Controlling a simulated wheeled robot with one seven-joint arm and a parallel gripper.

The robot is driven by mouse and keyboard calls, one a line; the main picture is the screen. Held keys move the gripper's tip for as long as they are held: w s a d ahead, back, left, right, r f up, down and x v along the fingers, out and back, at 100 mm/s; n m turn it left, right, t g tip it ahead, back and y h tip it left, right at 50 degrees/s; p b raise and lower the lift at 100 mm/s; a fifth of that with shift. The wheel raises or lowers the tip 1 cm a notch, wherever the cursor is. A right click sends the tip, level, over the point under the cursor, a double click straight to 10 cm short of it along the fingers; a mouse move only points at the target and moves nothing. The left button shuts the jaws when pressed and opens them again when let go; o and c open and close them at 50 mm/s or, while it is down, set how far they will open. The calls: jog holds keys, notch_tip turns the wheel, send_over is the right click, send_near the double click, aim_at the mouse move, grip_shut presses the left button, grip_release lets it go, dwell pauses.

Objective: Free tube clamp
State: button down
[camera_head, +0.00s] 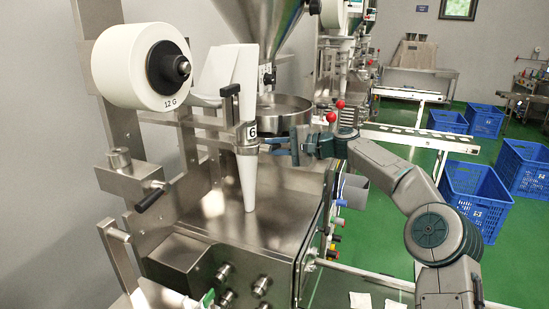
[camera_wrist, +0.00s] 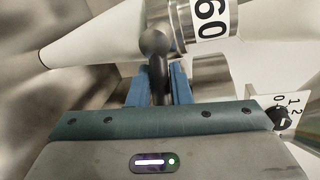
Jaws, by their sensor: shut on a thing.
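The tube clamp (camera_head: 247,150) is a metal collar around the white tube (camera_head: 248,185), under a tag that reads 6 and is partly turned away. In the wrist view the metal collar (camera_wrist: 184,22) sits at the top beside a tag reading 60. My gripper (camera_head: 268,147) reaches the clamp from the right. In the wrist view my blue fingers (camera_wrist: 160,85) are shut on a black clamp handle with a ball end (camera_wrist: 154,42). In the head view the handle is hidden by my fingers.
A steel machine top (camera_head: 215,205) lies below the tube. A white film roll (camera_head: 140,66) hangs at the upper left. A round steel pan (camera_head: 285,104) and two red knobs (camera_head: 336,110) are close behind my gripper. Blue crates (camera_head: 470,190) stand on the green floor.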

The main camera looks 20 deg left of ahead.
jog(key=n+b, duration=0.2)
jog(key=r+n+t+b, duration=0.1)
jog(key=shift+n+b, duration=0.4)
jog(key=shift+s+r+n+t+b, duration=0.15)
jog(key=shift+r+n+t+b, duration=0.15)
jog(key=shift+n+b, duration=0.45)
jog(key=shift+s+r+n+t+b, duration=0.1)
jog(key=shift+r+n+t+b, duration=0.2)
jog(key=shift+n+b, duration=0.4)
jog(key=shift+r, duration=0.1)
jog(key=c, duration=1.4)
grip_release()
jog(key=shift+o, duration=0.2)
jog(key=b+v, duration=0.2)
jog(key=v, duration=1.1)
jog(key=shift+d, duration=0.35)
jog(key=shift+r, duration=0.1)
